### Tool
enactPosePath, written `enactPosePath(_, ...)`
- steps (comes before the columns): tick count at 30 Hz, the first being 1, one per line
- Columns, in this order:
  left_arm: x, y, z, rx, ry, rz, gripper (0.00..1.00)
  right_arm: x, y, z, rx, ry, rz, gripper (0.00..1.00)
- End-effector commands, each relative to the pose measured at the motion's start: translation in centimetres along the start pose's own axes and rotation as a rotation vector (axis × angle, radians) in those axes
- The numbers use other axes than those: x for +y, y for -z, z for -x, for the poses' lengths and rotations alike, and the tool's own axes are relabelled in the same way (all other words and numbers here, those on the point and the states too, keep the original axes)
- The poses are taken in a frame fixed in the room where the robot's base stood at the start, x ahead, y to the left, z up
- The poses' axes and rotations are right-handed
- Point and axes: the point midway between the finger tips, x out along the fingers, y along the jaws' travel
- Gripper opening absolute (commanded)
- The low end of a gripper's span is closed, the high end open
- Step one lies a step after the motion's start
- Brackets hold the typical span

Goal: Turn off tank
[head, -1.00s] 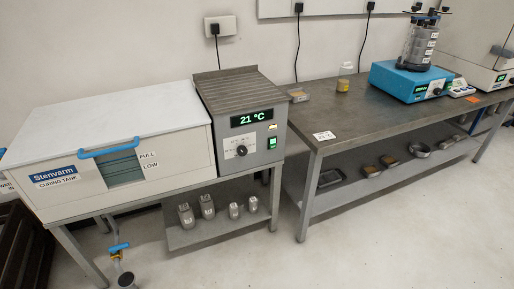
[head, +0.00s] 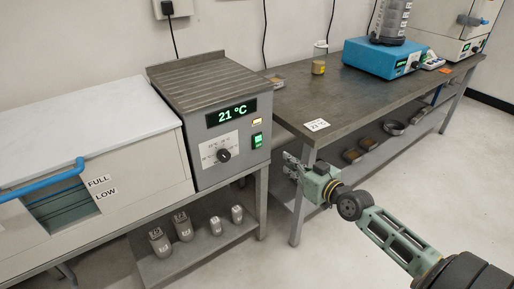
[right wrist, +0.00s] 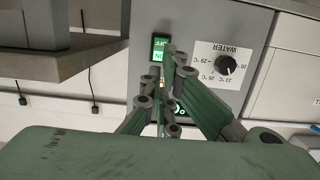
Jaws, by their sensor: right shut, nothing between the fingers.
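The curing tank (head: 80,135) is at the left of the head view, with its grey control unit (head: 190,100) at its right end. The display (head: 230,112) reads 21 °C. A rocker switch (head: 257,140) glows green at the unit's front right. It also shows upside down in the right wrist view (right wrist: 160,47), with ON and OFF marks. The black dial (head: 223,155) is left of the switch. My right gripper (head: 288,165) is shut and empty, right of and below the switch in the head view. In the right wrist view its fingers (right wrist: 170,52) partly overlap the switch; contact cannot be told. My left gripper is not in view.
A dark workbench (head: 350,105) stands right of the tank, its front leg close to my right gripper. A blue shaker (head: 380,58) stands on it. Several metal weights (head: 182,226) sit on the low shelf under the control unit.

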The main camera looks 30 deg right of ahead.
Motion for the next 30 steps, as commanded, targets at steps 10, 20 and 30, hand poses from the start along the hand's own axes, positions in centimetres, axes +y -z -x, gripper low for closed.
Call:
enactPosePath(10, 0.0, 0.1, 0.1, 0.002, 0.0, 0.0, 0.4, 0.1, -0.1, -0.6, 0.0, -0.002, -0.002, 0.0)
enactPosePath(20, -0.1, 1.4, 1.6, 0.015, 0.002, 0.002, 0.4, 0.0, -0.1, -5.1, 0.002, -0.002, -0.002, 0.0)
enactPosePath(30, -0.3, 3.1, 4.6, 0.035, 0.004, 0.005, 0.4, 0.1, -0.1, -10.6, 0.001, -0.002, -0.002, 0.0)
